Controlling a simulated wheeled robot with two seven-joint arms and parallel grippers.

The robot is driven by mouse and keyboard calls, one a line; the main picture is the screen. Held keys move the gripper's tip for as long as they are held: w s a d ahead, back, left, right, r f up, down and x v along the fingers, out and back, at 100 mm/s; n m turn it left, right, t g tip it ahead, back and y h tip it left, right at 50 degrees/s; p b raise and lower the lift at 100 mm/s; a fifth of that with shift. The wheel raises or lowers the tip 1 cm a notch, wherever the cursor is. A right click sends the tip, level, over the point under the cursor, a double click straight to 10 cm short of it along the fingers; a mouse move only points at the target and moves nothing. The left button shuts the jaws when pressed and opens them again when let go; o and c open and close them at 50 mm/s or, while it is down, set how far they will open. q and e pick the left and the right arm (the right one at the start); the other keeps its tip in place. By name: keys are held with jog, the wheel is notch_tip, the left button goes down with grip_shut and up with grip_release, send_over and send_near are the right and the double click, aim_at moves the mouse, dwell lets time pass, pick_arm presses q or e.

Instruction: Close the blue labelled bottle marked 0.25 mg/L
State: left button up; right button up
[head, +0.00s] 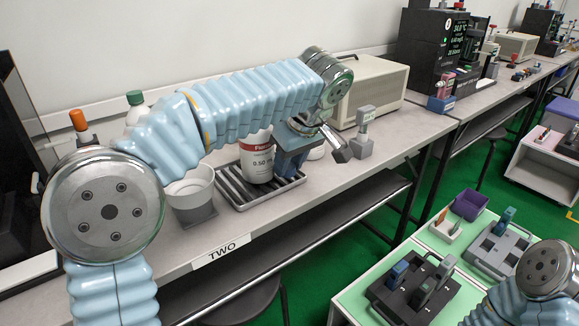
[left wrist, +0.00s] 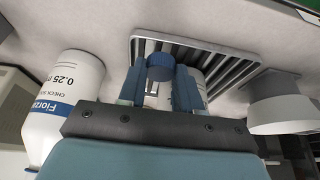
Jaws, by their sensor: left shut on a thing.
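The white blue-labelled bottle marked 0.25 (left wrist: 66,110) stands left of the gripper in the left wrist view, apart from the cap. Its mouth is not clear. In the head view a white piece (head: 317,151), probably this bottle, shows behind the gripper. A red-labelled bottle marked 0.50 (head: 257,158) stands on the tray beside the gripper; it is partly hidden behind the fingers in the left wrist view. My right gripper is out of view.
The ribbed tray (head: 228,178) lies on the grey bench. A white cup (head: 190,188) stands left of it, a grey tester (head: 362,140) right. A beige box (head: 378,85) stands behind. Bare bench lies right of the tester.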

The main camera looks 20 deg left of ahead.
pick_arm(q)
jog(key=s+d+r, duration=0.3)
jog(key=s+r, duration=0.2)
jog(key=s, duration=0.1)
jog(key=s+d+r, duration=0.3)
jog(key=s+r, duration=0.3)
jog(key=shift+s+d+r+p, duration=0.25)
jog(key=shift+r+p, duration=0.05)
jog(key=shift+p, duration=0.05)
